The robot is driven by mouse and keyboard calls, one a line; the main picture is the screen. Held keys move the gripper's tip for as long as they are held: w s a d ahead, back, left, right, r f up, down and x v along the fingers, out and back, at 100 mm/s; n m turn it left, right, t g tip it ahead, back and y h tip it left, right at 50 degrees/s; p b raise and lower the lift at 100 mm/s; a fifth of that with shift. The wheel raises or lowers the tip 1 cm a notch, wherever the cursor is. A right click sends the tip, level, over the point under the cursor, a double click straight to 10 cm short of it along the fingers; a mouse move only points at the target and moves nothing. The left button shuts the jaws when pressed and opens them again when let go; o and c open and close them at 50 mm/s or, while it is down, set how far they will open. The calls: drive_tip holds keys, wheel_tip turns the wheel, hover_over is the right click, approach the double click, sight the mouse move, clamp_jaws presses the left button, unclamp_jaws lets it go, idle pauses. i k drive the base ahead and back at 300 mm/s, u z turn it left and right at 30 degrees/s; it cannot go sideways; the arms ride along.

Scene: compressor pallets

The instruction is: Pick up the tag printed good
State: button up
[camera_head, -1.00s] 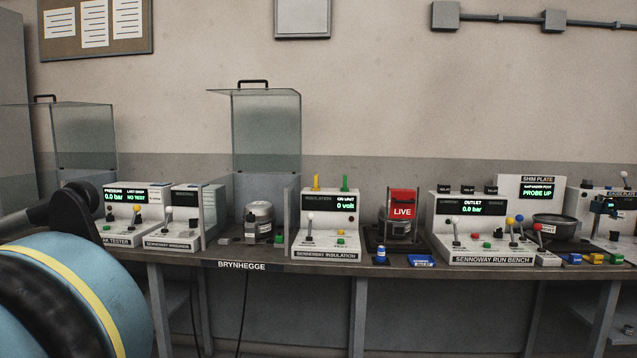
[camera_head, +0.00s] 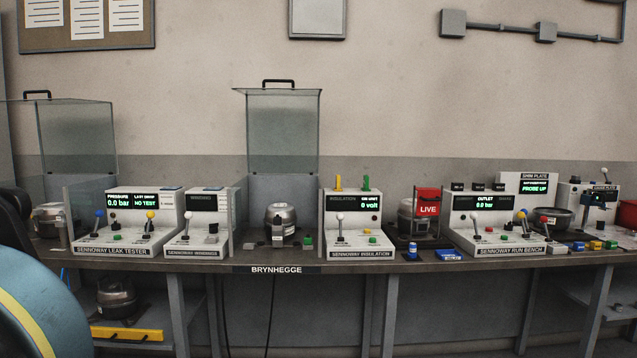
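I cannot make out a tag printed "good" in this view. Small blocks lie at the right of the bench: a blue tag-like piece (camera_head: 449,255) in front of the run bench, and several blue, yellow and green pieces (camera_head: 595,245) farther right. Their print is too small to read. My gripper is not in view. A blue rounded body with a yellow stripe and black parts fills the lower left corner; it may be part of me.
A long bench (camera_head: 300,267) carries a leak tester (camera_head: 125,235), an insulation tester (camera_head: 358,235), a run bench (camera_head: 495,240) and a red LIVE sign (camera_head: 428,209). A raised clear guard (camera_head: 283,130) stands mid-bench. A compressor (camera_head: 117,298) sits on the lower shelf.

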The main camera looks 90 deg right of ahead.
sight(365, 178)
drive_tip(key=z, duration=0.05)
drive_tip(key=i, duration=0.6)
drive_tip(key=z, duration=4.1)
drive_tip(key=i, duration=1.05)
drive_tip(key=u, duration=0.1)
